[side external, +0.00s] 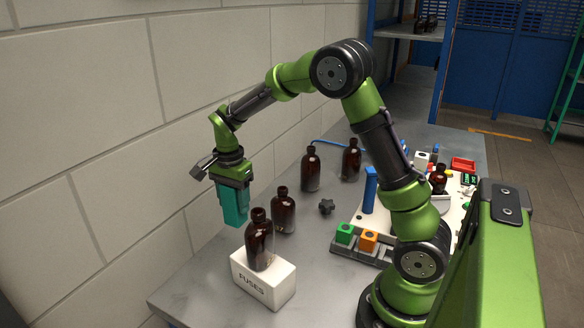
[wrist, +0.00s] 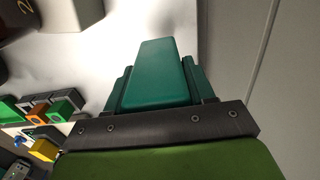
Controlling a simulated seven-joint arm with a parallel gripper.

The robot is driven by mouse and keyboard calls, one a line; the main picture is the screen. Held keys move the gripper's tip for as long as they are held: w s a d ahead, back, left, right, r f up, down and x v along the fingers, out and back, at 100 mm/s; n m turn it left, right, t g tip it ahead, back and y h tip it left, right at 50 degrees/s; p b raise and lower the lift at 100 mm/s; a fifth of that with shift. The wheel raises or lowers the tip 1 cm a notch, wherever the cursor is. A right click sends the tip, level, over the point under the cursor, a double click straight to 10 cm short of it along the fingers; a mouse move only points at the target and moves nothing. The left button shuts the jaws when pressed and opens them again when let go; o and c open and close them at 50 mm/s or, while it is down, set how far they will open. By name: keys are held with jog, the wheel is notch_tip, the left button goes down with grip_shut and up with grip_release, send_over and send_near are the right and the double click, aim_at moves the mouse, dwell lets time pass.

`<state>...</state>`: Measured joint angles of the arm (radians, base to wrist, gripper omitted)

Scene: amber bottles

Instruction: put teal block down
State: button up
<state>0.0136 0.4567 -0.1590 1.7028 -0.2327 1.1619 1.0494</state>
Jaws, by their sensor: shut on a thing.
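The teal block (side external: 235,206) is a tall box held upright in my gripper (side external: 233,188), above the far left part of the grey table. In the wrist view the teal block (wrist: 162,75) fills the space between the fingers of my gripper (wrist: 160,88), which are shut on it. In the side view the block hangs behind and to the left of the amber bottles. Its lower end appears clear of the table, but the exact height is hard to tell.
An amber bottle (side external: 260,241) stands on a white FUSES box (side external: 263,279). More amber bottles (side external: 283,212) stand to the right. A black knob (side external: 326,207) lies on the table. A dark rack holds green (side external: 344,232) and orange (side external: 368,240) blocks. The wall is close behind the teal block.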

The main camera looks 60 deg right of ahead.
aim_at(236, 219)
jog(key=shift+f, duration=3.05)
jog(key=shift+f, duration=0.1)
jog(key=o, duration=1.1)
jog(key=shift+o, duration=0.2)
